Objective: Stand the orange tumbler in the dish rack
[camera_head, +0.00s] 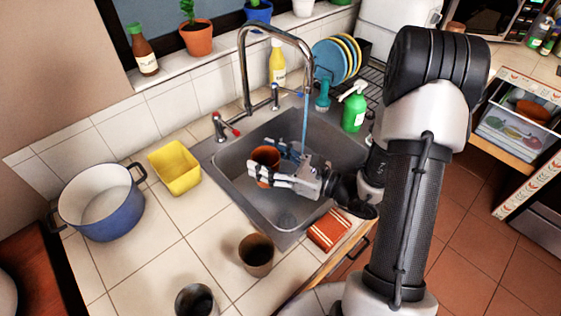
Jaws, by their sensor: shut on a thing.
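The orange tumbler (265,158) is between the fingers of my gripper (272,165), over the sink basin (232,168). My gripper is shut on it, and the fingers cover part of its side. The tumbler's dark open mouth faces mostly up. The dish rack (369,79) stands behind the sink at the upper right and holds several blue and yellow plates (329,61). My arm hides part of the rack's right side.
The tap (243,70) arches over the sink with water running beside my gripper. A green soap bottle (354,110) and teal brush (322,97) stand near the rack.

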